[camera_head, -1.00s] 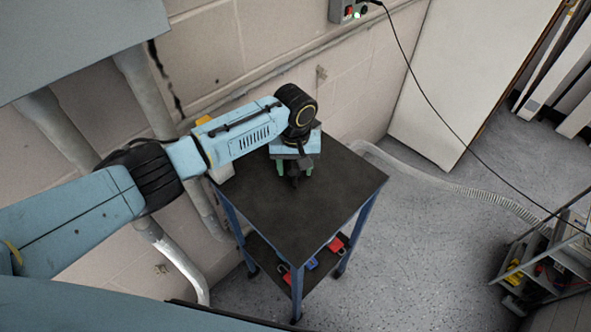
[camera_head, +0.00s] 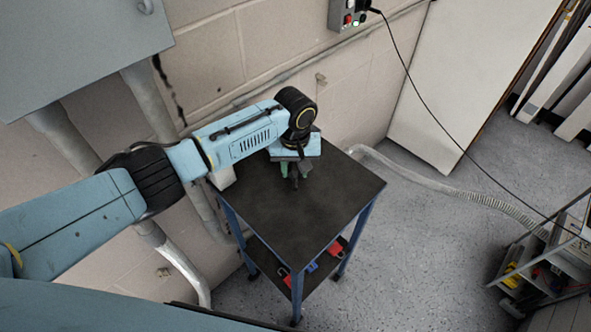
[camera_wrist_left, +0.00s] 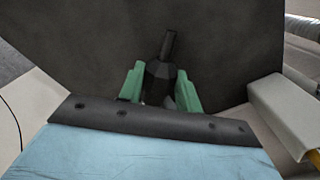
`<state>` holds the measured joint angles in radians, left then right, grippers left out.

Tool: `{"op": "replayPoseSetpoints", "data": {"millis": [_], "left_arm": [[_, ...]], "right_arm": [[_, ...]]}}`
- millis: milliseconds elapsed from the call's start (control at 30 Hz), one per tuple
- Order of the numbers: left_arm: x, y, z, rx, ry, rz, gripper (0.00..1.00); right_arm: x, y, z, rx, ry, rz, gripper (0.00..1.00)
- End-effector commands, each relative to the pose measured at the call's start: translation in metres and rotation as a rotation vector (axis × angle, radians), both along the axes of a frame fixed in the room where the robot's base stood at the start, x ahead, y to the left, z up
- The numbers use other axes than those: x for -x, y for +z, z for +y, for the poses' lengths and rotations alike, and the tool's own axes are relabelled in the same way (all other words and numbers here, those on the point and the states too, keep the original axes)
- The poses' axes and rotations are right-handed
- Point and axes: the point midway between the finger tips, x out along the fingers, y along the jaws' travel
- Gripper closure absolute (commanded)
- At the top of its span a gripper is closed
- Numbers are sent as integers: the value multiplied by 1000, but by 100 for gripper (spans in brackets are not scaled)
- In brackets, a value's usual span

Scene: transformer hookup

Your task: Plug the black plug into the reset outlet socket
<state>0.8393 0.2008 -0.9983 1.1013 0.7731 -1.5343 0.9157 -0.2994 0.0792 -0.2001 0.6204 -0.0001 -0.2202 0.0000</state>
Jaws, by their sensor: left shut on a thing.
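My left gripper (camera_head: 292,168) is over the far part of the dark cart top, with its fingers pointing down. In the left wrist view its green fingers (camera_wrist_left: 160,92) are closed on the black plug (camera_wrist_left: 163,70), whose narrow end sticks out beyond the fingertips. The plug shows only as a small dark shape in the head view (camera_head: 294,182). A grey outlet box (camera_head: 342,14) with a red button is on the wall at the top, cut by the frame edge. A black plug and cord sit at its right side. My right gripper is not in view.
The dark-topped cart (camera_head: 300,221) stands by the wall, with red and blue items on its lower shelf. A white block (camera_head: 222,175) is at the cart's left edge. A grey cabinet (camera_head: 85,45) is upper left. A black cord (camera_head: 415,85) and a hose (camera_head: 430,182) cross on the right.

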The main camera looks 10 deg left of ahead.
Motion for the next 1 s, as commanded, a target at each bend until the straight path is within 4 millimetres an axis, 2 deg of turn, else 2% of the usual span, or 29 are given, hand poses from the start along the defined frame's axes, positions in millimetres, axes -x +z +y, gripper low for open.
{"op": "replayPoseSetpoints", "data": {"millis": [33, 533, 867, 1000], "left_arm": [[0, 8, 0, 1, 0, 0, 89], [0, 42, 0, 1, 0, 0, 89], [0, 41, 0, 0, 0, -1, 89], [-4, 49, 9, -1, -7, -6, 89]], "right_arm": [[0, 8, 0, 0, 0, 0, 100], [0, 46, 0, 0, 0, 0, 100], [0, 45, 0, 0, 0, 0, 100], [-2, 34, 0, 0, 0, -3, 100]]}}
